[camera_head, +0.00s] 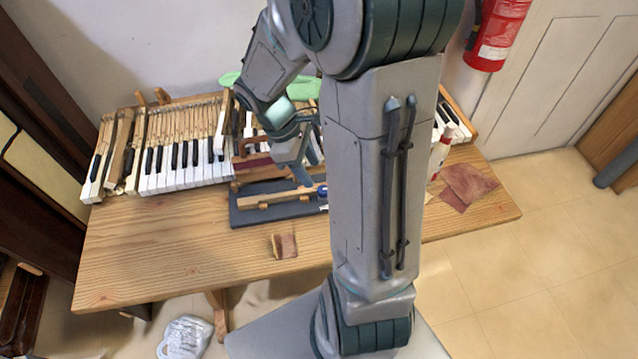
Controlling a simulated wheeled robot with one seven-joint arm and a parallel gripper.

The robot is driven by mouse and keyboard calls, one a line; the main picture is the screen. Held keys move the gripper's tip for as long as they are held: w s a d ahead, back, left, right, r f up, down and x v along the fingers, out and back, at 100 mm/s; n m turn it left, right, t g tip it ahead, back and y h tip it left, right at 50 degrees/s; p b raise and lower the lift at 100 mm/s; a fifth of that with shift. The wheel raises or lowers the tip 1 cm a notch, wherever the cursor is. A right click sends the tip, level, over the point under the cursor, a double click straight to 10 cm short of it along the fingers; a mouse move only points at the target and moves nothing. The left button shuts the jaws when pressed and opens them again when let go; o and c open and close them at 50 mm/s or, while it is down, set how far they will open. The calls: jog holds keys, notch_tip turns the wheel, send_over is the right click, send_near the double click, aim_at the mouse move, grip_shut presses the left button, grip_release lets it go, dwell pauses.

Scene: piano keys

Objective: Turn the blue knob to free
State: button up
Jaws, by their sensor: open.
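A small blue part (322,191), which looks like the blue knob, shows at the right end of a wooden bar (280,198). The bar lies on a dark grey board (245,216) on the wooden table. My arm hides what lies right of the blue part, so its setting cannot be read. My gripper (303,172) points down just above and left of the blue part, over the bar. It is open and nothing shows between its fingers. I cannot tell whether it touches the bar.
Piano keys (180,165) with their wooden action fill the back left of the wooden table (150,250). The table's front left is clear.

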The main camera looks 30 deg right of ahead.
aim_at(322, 189)
jog(key=x, duration=0.6)
jog(key=shift+d+f+b, duration=0.1)
jog(key=shift+f+b, duration=0.15)
jog(key=shift+b, duration=0.05)
jog(key=c, duration=1)
